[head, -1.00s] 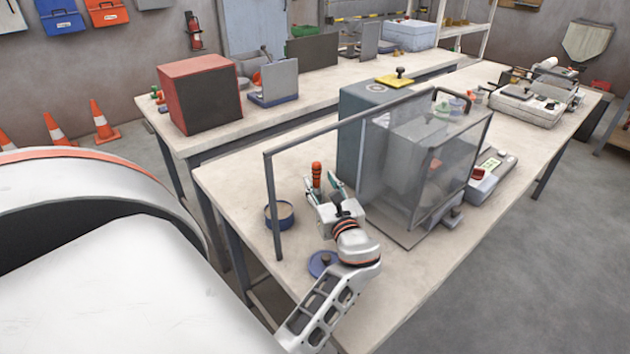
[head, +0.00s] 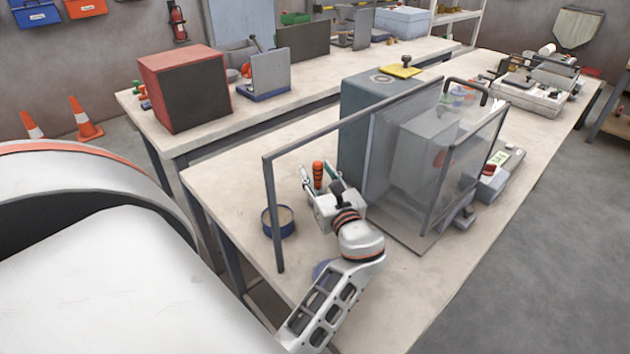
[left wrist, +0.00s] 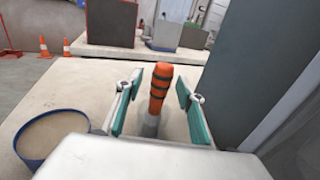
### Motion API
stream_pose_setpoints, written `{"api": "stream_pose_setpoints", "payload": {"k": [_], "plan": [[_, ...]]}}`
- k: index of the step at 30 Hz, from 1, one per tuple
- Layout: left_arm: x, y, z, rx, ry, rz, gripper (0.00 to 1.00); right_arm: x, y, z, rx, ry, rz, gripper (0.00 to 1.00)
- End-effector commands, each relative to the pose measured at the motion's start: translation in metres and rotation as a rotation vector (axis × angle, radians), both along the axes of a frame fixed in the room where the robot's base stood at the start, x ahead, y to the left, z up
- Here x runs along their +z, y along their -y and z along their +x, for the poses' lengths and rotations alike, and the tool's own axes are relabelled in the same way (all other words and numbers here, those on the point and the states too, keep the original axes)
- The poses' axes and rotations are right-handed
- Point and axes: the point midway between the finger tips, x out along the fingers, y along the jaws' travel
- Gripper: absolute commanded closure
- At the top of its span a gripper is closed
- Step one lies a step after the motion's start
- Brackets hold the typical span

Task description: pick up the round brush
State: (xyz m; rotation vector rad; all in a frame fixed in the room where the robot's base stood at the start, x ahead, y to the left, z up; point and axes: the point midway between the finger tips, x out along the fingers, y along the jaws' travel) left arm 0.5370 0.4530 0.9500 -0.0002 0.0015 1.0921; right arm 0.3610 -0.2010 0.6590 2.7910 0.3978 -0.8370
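The round brush (head: 318,172) stands upright on the near workbench, with an orange handle banded in dark rings. In the left wrist view the brush (left wrist: 158,90) shows its orange handle above a grey lower part; its bottom is hidden behind my gripper body. My left gripper (head: 323,176) is open, its two green-padded fingers on either side of the brush. In the left wrist view, gaps show between the handle and both pads of the gripper (left wrist: 157,105). My right gripper is not in view.
A blue round tin (head: 279,222) stands left of my gripper. A grey frame (head: 272,215) and a clear-panelled machine (head: 400,165) stand close by. A blue lid (head: 322,268) lies partly behind my arm. The bench (head: 225,185) left of the brush is clear.

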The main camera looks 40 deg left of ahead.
Motion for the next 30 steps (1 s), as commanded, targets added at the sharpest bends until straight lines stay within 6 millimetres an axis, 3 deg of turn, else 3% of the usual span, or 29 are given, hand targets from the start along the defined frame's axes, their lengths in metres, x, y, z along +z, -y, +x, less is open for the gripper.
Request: {"api": "stream_pose_setpoints", "payload": {"k": [8,12,23,30], "plan": [[0.000,0.001,0.000,0.000,0.000,0.000,0.65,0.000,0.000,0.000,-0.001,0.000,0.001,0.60],[0.000,0.001,0.000,0.000,0.000,0.000,1.00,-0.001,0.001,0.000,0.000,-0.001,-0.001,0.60],[0.001,0.000,0.000,0.000,0.000,-0.001,1.00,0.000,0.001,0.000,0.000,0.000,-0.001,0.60],[0.011,-0.004,0.003,-0.002,0.001,0.000,1.00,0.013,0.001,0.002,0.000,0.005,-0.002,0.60]]}}
